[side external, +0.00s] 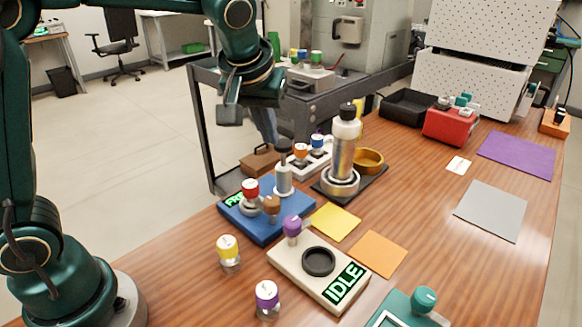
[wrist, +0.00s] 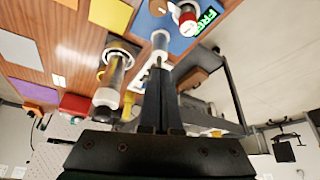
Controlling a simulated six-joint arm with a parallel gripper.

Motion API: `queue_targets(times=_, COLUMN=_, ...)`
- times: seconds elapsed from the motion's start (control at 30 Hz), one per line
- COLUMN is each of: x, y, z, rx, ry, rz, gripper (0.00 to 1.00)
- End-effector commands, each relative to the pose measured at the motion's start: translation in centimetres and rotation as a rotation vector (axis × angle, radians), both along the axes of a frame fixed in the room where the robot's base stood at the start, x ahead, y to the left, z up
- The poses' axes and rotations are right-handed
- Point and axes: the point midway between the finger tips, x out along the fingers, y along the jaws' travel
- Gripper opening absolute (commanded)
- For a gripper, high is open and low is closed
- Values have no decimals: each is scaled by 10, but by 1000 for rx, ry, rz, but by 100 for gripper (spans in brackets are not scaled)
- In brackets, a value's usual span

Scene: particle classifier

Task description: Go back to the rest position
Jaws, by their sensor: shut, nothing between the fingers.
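My gripper (side external: 230,112) hangs from my arm in the upper left part of the side external view, high above and behind the table's far left edge. In the wrist view my gripper (wrist: 162,75) shows its two dark fingers close together, with nothing held between them. It is apart from everything on the table.
A blue station (side external: 296,208) reading FREE carries a red-capped vial (side external: 250,188). A beige station (side external: 345,262) reads IDLE. Yellow-capped (side external: 228,250) and purple-capped (side external: 267,297) vials stand nearby. A tall metal bottle (side external: 343,150) stands behind. A dark cart (side external: 204,130) stands beyond the table.

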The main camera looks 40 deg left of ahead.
Motion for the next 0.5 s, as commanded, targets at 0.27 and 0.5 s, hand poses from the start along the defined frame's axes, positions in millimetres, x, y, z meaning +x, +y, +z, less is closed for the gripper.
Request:
queue_targets(times=0.27, x=0, y=0, z=0, rx=0, ry=0, rz=0, gripper=0)
queue_targets(times=0.5, x=-2, y=4, z=17, rx=-5, ry=-48, rz=11, gripper=0)
